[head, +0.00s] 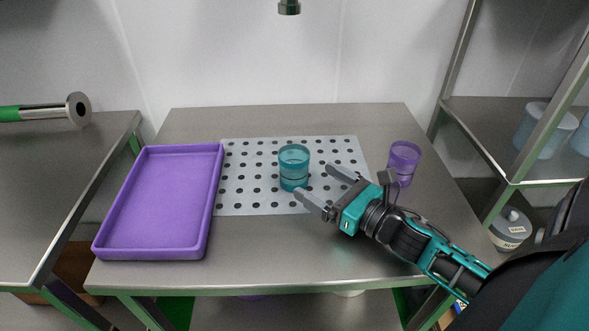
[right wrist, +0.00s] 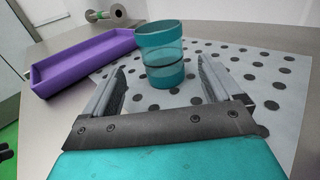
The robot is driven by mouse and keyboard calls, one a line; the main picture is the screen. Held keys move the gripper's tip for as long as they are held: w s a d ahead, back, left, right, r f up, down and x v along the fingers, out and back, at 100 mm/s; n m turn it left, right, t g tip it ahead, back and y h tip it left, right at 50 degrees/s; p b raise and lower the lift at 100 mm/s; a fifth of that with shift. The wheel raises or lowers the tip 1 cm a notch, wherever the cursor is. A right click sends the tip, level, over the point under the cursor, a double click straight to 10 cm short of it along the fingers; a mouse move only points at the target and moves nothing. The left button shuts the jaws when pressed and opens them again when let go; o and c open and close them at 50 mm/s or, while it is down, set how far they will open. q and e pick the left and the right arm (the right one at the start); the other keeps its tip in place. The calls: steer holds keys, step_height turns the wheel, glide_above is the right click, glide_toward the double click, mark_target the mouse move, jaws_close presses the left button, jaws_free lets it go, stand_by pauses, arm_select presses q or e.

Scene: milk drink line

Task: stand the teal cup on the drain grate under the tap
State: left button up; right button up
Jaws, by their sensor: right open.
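The teal cup (head: 293,155) is see-through and stands upright on the pale perforated drain grate (head: 240,205), near its middle. The tap (head: 289,7) shows at the top edge of the head view, above and behind the cup in the picture. My right gripper (head: 315,179) is open and low over the grate, to the right of the cup, with its fingers pointing toward it. In the right wrist view the cup (right wrist: 161,45) stands just ahead of the gap between the open fingers (right wrist: 160,72), held by neither. My left gripper is not in view.
A purple tray (head: 216,190) lies left of the grate. A purple cup (head: 405,153) stands right of the grate, close behind my right gripper. A metal shelf (head: 480,130) is at the right; a second table (head: 60,180) is at the left. Bare table lies in front.

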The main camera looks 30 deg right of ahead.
mark_target(293, 159)
steer(key=x, duration=0.9)
steer(key=shift+w+p, duration=0.35)
steer(key=shift+r, duration=0.1)
steer(key=c, duration=1.1)
